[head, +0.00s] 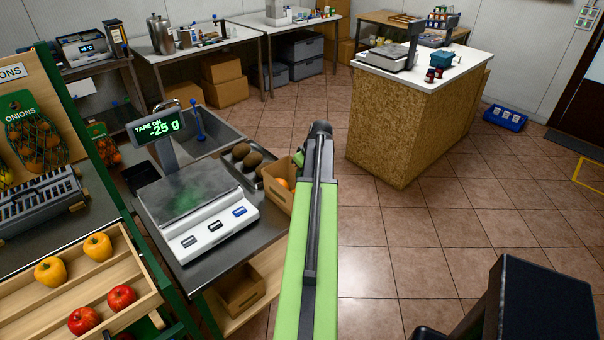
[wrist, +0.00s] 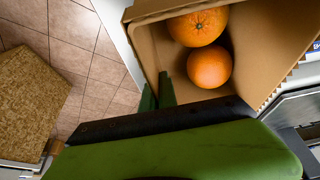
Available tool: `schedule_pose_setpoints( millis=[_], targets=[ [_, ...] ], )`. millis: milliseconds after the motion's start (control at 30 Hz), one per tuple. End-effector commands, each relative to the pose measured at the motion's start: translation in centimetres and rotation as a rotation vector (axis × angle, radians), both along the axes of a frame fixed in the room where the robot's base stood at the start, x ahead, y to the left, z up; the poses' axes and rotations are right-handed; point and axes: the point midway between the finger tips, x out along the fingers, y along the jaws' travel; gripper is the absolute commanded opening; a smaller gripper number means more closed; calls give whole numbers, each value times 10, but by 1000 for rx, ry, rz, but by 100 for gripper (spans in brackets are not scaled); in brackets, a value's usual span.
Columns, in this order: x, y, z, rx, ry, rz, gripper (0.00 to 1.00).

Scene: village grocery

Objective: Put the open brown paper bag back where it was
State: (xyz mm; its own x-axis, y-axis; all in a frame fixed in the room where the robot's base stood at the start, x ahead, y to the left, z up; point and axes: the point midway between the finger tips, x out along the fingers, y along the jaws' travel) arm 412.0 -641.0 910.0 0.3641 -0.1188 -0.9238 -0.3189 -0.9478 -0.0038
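The open brown paper bag (head: 278,194) is just right of the scale, at the counter's right edge, partly hidden by my arm. In the wrist view the bag (wrist: 262,20) is open towards the camera, with two oranges (wrist: 198,26) (wrist: 210,67) inside. My gripper (wrist: 157,92) has its green fingers close together on either side of the bag's near left wall, shut on it. In the head view my gripper (head: 301,160) is at the bag's rim. Whether the bag's base touches the counter is hidden.
The scale (head: 200,210) has an empty pan and reads TARE ON, -25 g. Brown round fruit (head: 241,152) lie in a tray behind the bag. A sink (head: 205,135) is further back. A fruit crate (head: 140,290) stands left. Open tiled floor lies right, before the island (head: 415,125).

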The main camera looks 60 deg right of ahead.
Motion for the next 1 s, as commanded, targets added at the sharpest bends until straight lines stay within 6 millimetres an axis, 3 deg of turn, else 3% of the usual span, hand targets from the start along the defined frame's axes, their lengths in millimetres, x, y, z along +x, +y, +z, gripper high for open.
schedule_pose_setpoints(
  millis=[33, 167, 567, 767, 1000],
  targets=[
    [0, 0, 0, 0, 0, 0, 9],
    [0, 0, 0, 0, 0, 0, 24],
    [-1, 0, 7, 0, 0, -1, 24],
    [-12, 4, 38, 0, 0, -3, 24],
    [-32, 11, 92, 1, 1, -2, 24]
  ],
)
